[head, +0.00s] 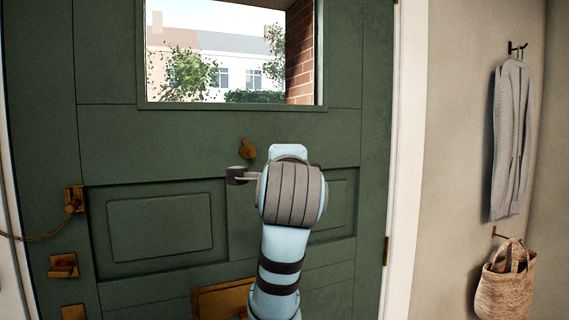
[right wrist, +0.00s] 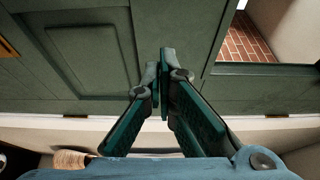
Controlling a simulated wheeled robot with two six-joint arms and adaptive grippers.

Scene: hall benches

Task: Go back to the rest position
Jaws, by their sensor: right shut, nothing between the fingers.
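My right arm (head: 283,265) rises from the bottom middle of the head view, in front of a green door (head: 108,140). Its rounded grey wrist faces me and hides the gripper there. In the right wrist view my right gripper (right wrist: 159,82) is shut, with its two dark green fingers together and nothing between them. The green door panels show behind it in that view, and I cannot tell how far the fingertips are from the door. My left gripper is in neither view.
The door has a window (head: 215,100), a brass knocker (head: 247,149), a brass chain latch (head: 74,199) at left and a brass plate (head: 215,302) low down, partly behind my arm. At right, a grey garment (head: 511,140) and a woven basket (head: 506,285) hang on wall hooks.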

